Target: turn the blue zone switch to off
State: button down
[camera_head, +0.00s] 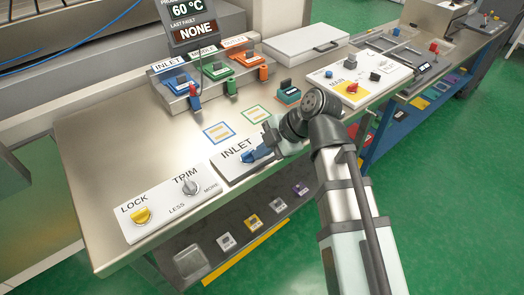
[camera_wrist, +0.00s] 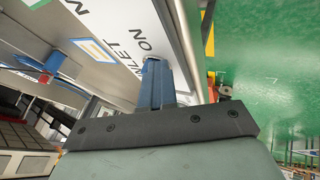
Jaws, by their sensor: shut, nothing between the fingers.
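The blue zone switch (camera_head: 256,155) sits on the white plate lettered INLET (camera_head: 232,166) near the front of the bench. My gripper (camera_head: 268,139) is down at the right end of this switch, at or very close to it. In the wrist view the blue switch handle (camera_wrist: 151,80) stands just beyond the dark gripper body, beside the letters ON and INLET. My gripper is shut, and the handle is not held between its fingers. The fingertips are partly hidden by the switch and the wrist, so I cannot tell whether they touch it.
A white plate with a yellow LOCK knob (camera_head: 141,216) and a grey TRIM knob (camera_head: 190,187) lies to the left. Blue, green and orange connectors (camera_head: 215,70) stand behind. A white MAIN panel (camera_head: 357,75) is at the right. A lower shelf holds several small parts.

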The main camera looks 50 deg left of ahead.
jog(key=shift+w+a, duration=0.5)
jog(key=shift+a, duration=0.2)
jog(key=shift+w+a, duration=0.15)
jog(key=shift+a, duration=0.75)
jog(key=shift+w+a+n+g, duration=0.1)
jog(key=shift+a+n+g, duration=0.2)
jog(key=shift+n, duration=0.2)
jog(key=shift+s+h, duration=0.2)
jog(key=shift+h, duration=0.1)
jog(key=shift+a+n+g+h, duration=0.3)
jog(key=shift+a+n, duration=0.1)
jog(key=shift+n, duration=0.3)
jog(key=shift+s+a+n+g+h, duration=0.15)
jog(key=shift+n+h, duration=0.1)
jog(key=shift+n, duration=0.25)
jog(key=shift+s+n+g+h, duration=0.15)
jog(key=shift+n+h, duration=0.1)
jog(key=shift+n, duration=0.25)
